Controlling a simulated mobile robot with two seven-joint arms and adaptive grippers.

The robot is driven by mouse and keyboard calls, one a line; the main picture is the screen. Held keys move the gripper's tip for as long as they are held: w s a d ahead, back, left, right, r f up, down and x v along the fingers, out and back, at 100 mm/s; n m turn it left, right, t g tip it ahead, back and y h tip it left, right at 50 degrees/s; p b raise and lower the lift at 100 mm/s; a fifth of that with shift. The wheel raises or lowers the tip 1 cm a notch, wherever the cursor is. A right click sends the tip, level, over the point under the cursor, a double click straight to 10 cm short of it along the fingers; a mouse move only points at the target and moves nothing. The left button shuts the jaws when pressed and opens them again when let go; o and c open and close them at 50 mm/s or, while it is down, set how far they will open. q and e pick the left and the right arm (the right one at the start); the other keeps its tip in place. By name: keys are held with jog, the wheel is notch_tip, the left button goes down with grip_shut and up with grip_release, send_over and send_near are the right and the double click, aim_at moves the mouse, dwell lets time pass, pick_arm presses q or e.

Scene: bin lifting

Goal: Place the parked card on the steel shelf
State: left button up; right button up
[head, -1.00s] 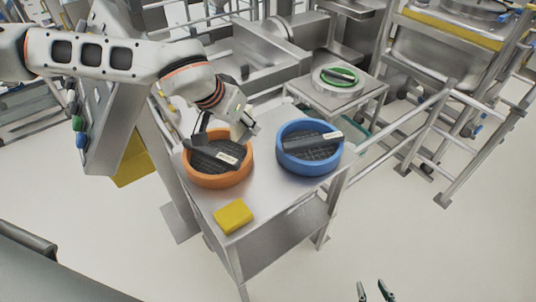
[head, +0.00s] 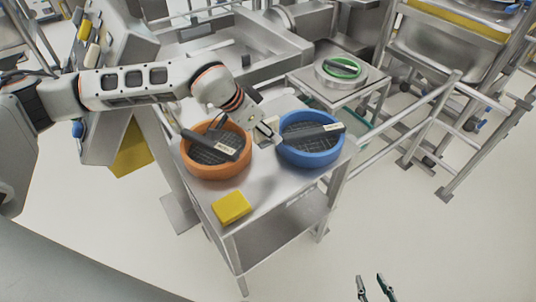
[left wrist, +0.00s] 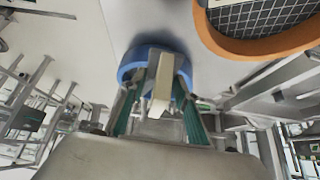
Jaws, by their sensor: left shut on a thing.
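My left gripper (head: 266,133) is shut on a cream card (left wrist: 162,84), which stands out between the fingers in the left wrist view. In the head view the gripper is above the steel cart top (head: 268,190), between the orange bin and the blue bin. The held card is small there and partly hidden by the fingers. Whether it touches the cart top I cannot tell. A steel shelf (head: 285,228) forms the cart's lower level. My right gripper (head: 373,288) is open and empty at the bottom edge, its two fingertips apart, over the floor.
The orange bin (head: 187,163) and blue bin (head: 312,159) each carry a dark labelled bar. A yellow block (head: 231,208) lies near the cart's front edge. A smaller steel stand (head: 340,93) holds a green-ringed round piece. Rails stand at the right; the front floor is clear.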

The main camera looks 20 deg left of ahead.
aim_at(274, 160)
pick_arm(q)
notch_tip(274, 160, down, 10)
jog(key=shift+r, duration=0.1)
dwell(0.4)
jog(key=o, duration=0.8)
jog(key=shift+f, duration=0.2)
jog(key=o, duration=0.3)
jog(key=shift+o, duration=0.2)
jog(key=shift+r, duration=0.15)
